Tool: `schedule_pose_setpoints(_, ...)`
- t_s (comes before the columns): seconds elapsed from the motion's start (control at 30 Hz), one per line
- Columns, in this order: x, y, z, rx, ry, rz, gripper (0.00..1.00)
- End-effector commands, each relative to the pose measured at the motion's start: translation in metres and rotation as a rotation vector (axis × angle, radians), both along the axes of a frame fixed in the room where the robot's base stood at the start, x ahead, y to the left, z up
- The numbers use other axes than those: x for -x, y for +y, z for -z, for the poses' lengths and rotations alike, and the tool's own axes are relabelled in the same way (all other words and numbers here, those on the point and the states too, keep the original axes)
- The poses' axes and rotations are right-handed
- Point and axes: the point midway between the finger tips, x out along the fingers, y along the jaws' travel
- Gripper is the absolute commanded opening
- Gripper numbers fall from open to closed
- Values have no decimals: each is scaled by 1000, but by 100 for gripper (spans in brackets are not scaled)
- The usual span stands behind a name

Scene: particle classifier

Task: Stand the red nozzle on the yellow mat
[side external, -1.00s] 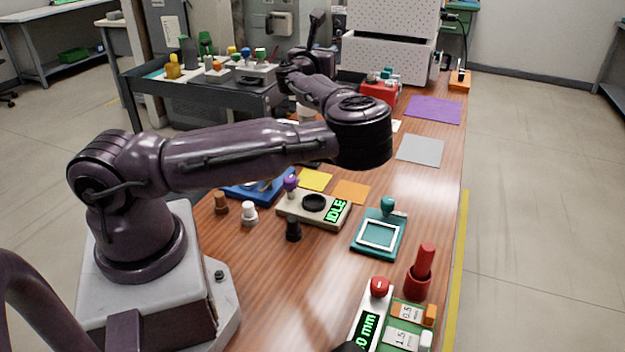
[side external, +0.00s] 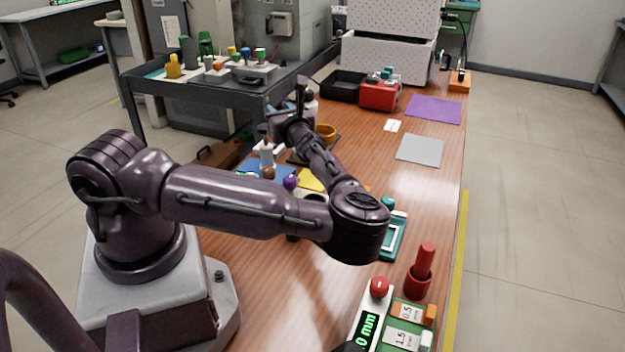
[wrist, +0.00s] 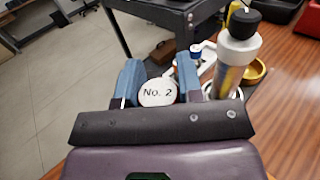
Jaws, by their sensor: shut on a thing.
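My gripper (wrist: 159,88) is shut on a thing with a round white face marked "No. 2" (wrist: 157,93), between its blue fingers. The colour of its body does not show, so I cannot tell whether it is the red nozzle. In the side external view my forearm reaches away toward the back of the bench, and what my gripper holds is not clear there. The yellow mat (side external: 311,179) lies on the bench, partly hidden by my arm. A red upright rod (side external: 425,261) stands in a dark red cup at the front right.
A bottle with a black cap (wrist: 238,48) stands close right of my gripper, with a gold bowl (wrist: 254,72) behind it. A dark trolley (side external: 225,92) with small items stands beyond the bench. A grey mat (side external: 420,150) and a purple mat (side external: 434,109) lie clear at right.

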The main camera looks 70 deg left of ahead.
Motion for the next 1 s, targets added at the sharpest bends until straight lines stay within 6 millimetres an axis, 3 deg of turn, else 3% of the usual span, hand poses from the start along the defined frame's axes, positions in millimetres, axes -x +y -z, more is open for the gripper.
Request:
schedule_pose_setpoints(0.37, 30, -27, -15, 12, -12, -268, 4)
schedule_pose_setpoints(0.6, 42, -45, -51, 11, -13, -393, 4)
schedule_pose_setpoints(1.0, 45, -71, -121, 3, -7, -478, 4)
